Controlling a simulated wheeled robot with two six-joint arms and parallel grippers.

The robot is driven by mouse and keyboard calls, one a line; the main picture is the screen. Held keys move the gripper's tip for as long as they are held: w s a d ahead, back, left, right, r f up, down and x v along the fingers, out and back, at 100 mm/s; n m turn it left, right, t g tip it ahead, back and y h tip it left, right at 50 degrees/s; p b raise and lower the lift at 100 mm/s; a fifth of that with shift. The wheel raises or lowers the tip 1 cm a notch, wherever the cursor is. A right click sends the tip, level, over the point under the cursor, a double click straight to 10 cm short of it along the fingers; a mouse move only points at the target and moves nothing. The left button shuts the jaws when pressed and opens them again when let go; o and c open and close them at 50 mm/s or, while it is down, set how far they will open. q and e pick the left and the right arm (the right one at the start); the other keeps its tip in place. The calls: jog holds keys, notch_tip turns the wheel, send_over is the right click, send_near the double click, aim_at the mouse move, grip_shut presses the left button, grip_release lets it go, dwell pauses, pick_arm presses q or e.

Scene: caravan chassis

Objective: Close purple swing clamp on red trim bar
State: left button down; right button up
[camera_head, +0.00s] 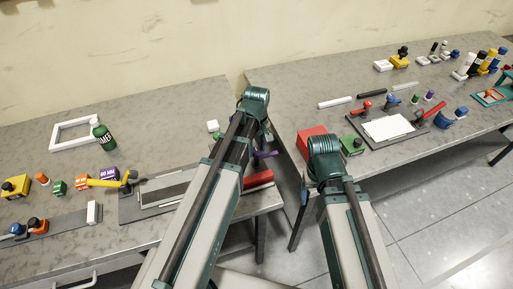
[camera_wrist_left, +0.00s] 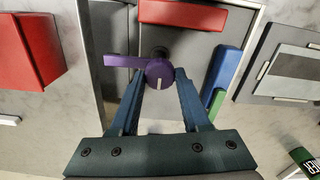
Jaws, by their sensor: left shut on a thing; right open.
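The purple swing clamp (camera_wrist_left: 160,73) shows in the left wrist view as a round purple head with an arm pointing left. The red trim bar (camera_wrist_left: 183,15) lies just beyond it and looks apart from the clamp arm. My left gripper (camera_wrist_left: 158,82) is shut on the clamp, with a finger on each side of its round head. In the head view, part of the purple clamp (camera_head: 265,154) and the red trim bar (camera_head: 258,180) show beside my left arm, which hides the rest. My right arm shows in the head view, but its gripper is hidden.
In the wrist view, a blue bar (camera_wrist_left: 223,78) and a green piece (camera_wrist_left: 214,106) lie right of the left gripper, and a red block (camera_wrist_left: 24,52) lies left. In the head view, a yellow-handled clamp (camera_head: 110,182) and a green bottle (camera_head: 104,138) stand left on the table.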

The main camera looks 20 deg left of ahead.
pick_arm(q)
jog(key=shift+m, duration=0.3)
dwell(0.8)
jog(key=m, duration=0.8)
jog(key=shift+d, duration=0.1)
jog(key=m, duration=0.5)
jog(key=shift+m, duration=2.3)
jog(key=shift+c, duration=1.9)
grip_release()
